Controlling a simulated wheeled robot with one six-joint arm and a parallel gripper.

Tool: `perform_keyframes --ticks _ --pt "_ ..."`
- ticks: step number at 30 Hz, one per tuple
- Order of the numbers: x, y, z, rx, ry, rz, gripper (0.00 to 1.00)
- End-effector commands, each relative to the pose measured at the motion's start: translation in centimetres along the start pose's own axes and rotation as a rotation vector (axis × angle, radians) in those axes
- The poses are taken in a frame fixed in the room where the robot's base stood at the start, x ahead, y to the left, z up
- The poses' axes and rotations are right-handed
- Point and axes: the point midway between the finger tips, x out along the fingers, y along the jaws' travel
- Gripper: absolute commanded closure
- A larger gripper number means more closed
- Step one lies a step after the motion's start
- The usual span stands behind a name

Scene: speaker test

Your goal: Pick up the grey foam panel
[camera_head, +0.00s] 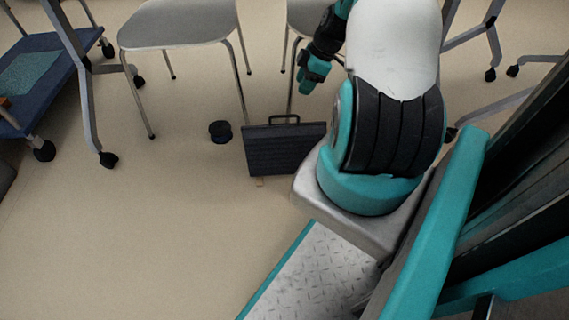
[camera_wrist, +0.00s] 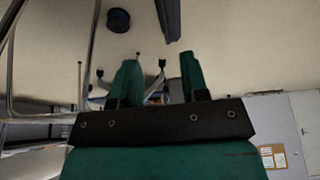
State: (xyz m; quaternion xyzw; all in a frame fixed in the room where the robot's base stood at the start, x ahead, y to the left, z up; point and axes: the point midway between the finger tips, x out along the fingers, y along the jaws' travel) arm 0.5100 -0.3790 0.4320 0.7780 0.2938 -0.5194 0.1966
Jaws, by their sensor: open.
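The grey foam panel (camera_head: 284,152) is a dark grey, ribbed rectangle with a dark handle on its top edge. It stands on the beige floor in the head view, left of my base. A dark narrow shape at the top of that view may be the panel's edge.
A black round spool (camera_head: 220,131) lies left of the panel, also in the wrist view (camera_wrist: 118,20). Grey chairs (camera_head: 178,24) stand behind it. A blue wheeled cart (camera_head: 40,75) is at the far left. Floor in front of the panel is clear.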

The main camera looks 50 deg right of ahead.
Motion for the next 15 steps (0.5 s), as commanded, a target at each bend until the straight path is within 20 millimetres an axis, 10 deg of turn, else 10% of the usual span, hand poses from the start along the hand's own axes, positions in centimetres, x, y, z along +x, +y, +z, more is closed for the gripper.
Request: perform_keyframes --ticks 6,15 --pt "5.8 -0.1 0.2 -0.002 0.0 -0.003 0.59" --pt "9.0 0.0 0.0 0.0 -0.001 0.0 0.59"
